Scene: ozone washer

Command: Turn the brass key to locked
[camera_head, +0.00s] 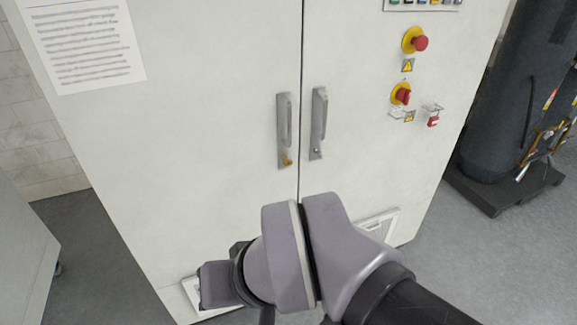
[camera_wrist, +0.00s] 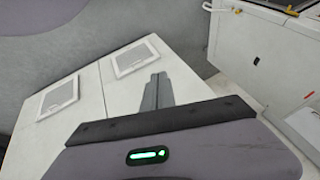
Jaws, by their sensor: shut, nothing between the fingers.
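The brass key (camera_head: 287,162) sits at the lower end of the left door's grey handle (camera_head: 284,130) on the white cabinet. It is small, and I cannot make out which way it is turned. The key does not show in the wrist view. In the wrist view my gripper (camera_wrist: 157,85) has its two grey fingers together, with nothing between them, in front of the white cabinet face (camera_wrist: 95,125). In the head view my arm stands in front of the cabinet's lower part, below the key and apart from it; the fingertips cannot be made out there.
The right door has a matching handle (camera_head: 318,124). A red emergency button (camera_head: 419,43) and a red rotary switch (camera_head: 402,95) with a hanging red padlock (camera_head: 433,121) are to the right. A dark tank (camera_head: 515,90) stands at right. Grey floor is open at left.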

